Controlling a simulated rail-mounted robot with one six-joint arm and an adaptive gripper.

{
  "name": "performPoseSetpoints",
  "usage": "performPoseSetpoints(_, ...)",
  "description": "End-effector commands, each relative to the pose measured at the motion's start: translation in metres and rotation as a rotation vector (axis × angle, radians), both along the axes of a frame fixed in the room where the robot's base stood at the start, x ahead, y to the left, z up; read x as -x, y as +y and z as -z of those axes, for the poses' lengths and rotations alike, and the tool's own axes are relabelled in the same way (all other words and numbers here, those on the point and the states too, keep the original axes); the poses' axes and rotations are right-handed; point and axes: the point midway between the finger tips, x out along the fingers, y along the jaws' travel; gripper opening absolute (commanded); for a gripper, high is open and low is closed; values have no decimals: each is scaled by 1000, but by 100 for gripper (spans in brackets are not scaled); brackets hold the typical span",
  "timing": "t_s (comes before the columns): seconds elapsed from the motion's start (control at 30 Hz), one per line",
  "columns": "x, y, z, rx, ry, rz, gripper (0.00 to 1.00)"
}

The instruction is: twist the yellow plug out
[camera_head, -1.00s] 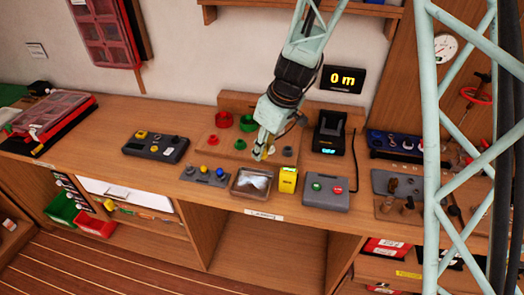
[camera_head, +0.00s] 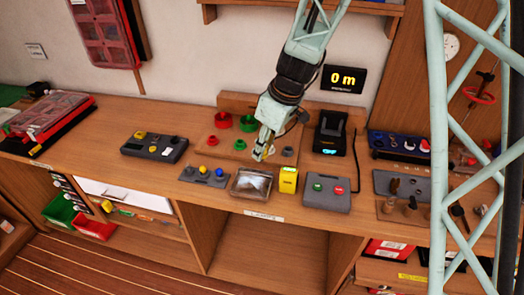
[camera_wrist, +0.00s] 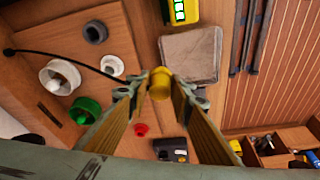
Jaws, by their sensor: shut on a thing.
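The yellow plug (camera_wrist: 160,84) is a short yellow cylinder between my fingertips in the wrist view. My gripper (camera_wrist: 158,92) is shut on it. In the head view my gripper (camera_head: 262,155) points down over the front part of the wooden board on the bench, just behind the clear-topped tray. A little yellow shows at the fingertips there. The plug's lower end is hidden, so I cannot tell whether it is still seated.
Red and green round pieces (camera_head: 235,122) and a grey ring (camera_head: 288,152) stand on the board around my gripper. The tray (camera_head: 251,184), a yellow box (camera_head: 288,180) and a grey button box (camera_head: 326,192) stand in front. A display (camera_head: 343,78) reads 0 m.

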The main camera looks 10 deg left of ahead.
Motion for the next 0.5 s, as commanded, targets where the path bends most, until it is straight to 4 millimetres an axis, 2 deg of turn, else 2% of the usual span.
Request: performPoseSetpoints(0.5,0,0,0,0,0,-35,11)
